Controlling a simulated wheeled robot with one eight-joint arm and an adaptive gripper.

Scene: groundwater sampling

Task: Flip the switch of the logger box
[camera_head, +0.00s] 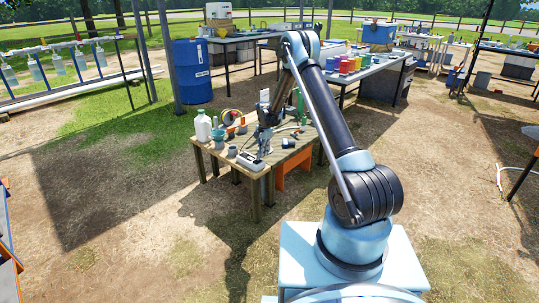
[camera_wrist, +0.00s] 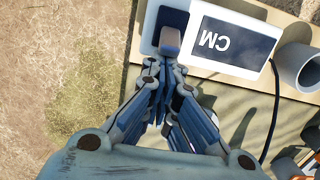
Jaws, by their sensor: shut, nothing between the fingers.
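The logger box (camera_wrist: 232,38) lies at the edge of the wooden table, with a pale body and a dark screen lettered "CM". It also shows in the camera_head view (camera_head: 251,162) at the near end of the table. My gripper (camera_wrist: 170,45) is shut and empty, its tips over the dark blue panel (camera_wrist: 152,30) beside the screen. In the camera_head view my gripper (camera_head: 262,151) reaches down to the box.
A grey cup (camera_wrist: 299,68) stands right of the box, and a dark cable runs beside it. The wooden table (camera_head: 222,160) also holds a white bottle (camera_head: 203,127) and other small items. A blue barrel (camera_head: 192,72) stands behind. Open ground lies left of the table.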

